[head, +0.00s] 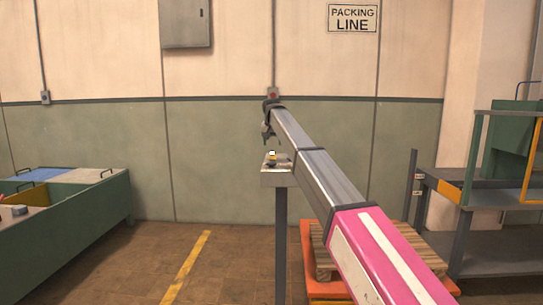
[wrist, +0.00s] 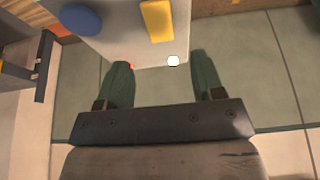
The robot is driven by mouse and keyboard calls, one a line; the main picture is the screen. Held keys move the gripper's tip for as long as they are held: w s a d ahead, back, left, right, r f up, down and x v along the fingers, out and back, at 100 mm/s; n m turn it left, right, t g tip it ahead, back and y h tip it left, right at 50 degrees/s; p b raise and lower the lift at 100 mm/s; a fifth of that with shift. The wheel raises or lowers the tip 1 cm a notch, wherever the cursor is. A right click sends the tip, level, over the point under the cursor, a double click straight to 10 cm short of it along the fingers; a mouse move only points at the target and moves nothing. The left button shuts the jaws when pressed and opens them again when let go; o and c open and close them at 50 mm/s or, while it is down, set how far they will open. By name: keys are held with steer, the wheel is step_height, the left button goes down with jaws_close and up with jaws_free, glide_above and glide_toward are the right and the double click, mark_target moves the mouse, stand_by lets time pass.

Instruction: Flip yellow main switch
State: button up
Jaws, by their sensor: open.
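The yellow main switch (wrist: 157,20) is a yellow rectangular block on a pale grey control box (wrist: 118,43), at the top middle of the wrist view. In the head view the box (head: 276,179) stands on a dark post, with a small yellow patch on top. My gripper (wrist: 160,61) is open and empty. Its two green fingers are spread wide at the near edge of the box, with the switch beyond the fingertips and between their lines. In the head view my gripper (head: 268,130) hangs above the box, apart from it.
A blue round button (wrist: 80,20), a white round knob (wrist: 173,61) and a small red spot share the box. An orange pallet frame (head: 308,262) with a wooden pallet stands right of the post. A green bench (head: 75,235) is at the left; floor between is clear.

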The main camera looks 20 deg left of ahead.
mark_target(273, 156)
steer(key=x, duration=0.7)
steer(key=shift+w+f, duration=0.2)
steer(key=shift+f, duration=0.1)
